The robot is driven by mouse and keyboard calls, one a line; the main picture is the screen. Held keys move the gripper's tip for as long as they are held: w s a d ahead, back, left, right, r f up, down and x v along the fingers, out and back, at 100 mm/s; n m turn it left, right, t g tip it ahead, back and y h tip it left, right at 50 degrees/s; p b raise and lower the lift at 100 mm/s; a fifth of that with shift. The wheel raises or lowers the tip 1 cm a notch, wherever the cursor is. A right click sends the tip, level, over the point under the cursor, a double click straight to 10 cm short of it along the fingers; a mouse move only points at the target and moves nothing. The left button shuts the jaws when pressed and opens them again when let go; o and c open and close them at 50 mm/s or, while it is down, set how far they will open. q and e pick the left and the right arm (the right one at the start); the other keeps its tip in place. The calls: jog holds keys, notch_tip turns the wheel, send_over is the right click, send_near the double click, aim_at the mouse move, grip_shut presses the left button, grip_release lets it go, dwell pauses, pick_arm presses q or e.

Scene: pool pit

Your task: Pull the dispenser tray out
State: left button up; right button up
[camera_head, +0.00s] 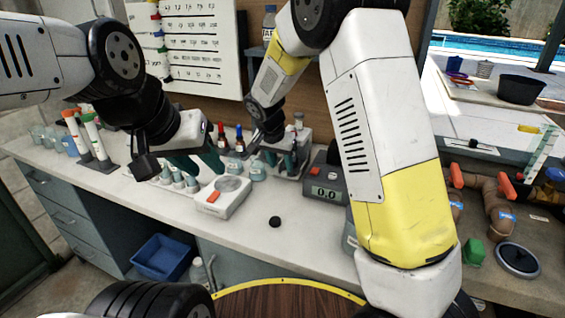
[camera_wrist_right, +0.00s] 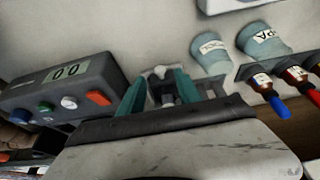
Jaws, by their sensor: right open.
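I cannot pick out the dispenser tray with certainty. A small grey and white unit (camera_head: 303,140) stands at the back of the counter, partly hidden by my right gripper (camera_head: 281,160). My right gripper points down in front of it with its teal fingers apart. In the right wrist view, the open fingers (camera_wrist_right: 160,85) stand on either side of a small pale fitting (camera_wrist_right: 158,74); contact is not clear. My left gripper (camera_head: 197,160) hangs over the counter to the left, its teal fingers apart, near several small cups.
Labelled cups (camera_wrist_right: 264,42) and dropper bottles (camera_wrist_right: 297,75) are close by.

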aim_at(283, 173)
jog(key=shift+x, duration=2.15)
grip_shut()
